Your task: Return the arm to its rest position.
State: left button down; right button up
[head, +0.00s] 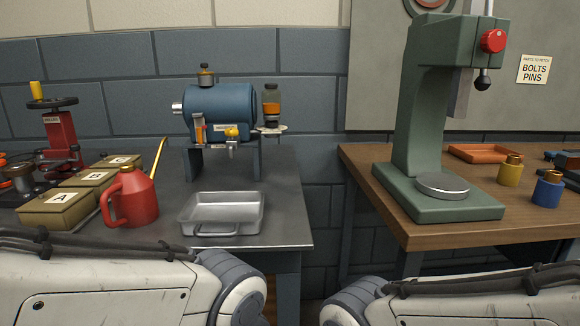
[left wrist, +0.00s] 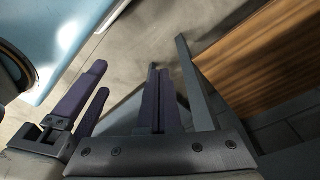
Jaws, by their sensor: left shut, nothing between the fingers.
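My left gripper (left wrist: 157,98) shows in the left wrist view. Its two dark purple fingers lie together in the middle of that picture, shut with nothing between them. Two more dark purple finger-like parts (left wrist: 84,100) stand at the left of that view by a black bracket; I cannot tell which part of me they belong to. In the head view, pale links of my left and right arms cross the lower edge. Neither gripper shows in that view.
A steel bench at left holds a metal tray (head: 186,229), a red oil can (head: 131,197), lettered boxes (head: 56,210) and a blue motor (head: 222,108). A wooden bench (head: 435,236) at right bears a green press (head: 415,110). A gap separates the benches. The wrist view shows bare floor (left wrist: 150,40).

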pick_arm(q)
jog(key=s+a+f+g, duration=0.1)
jog(key=s+f, duration=0.3)
notch_tip(320, 180, up, 33)
jog(key=p, duration=3.1)
jog(key=shift+w+f, duration=0.15)
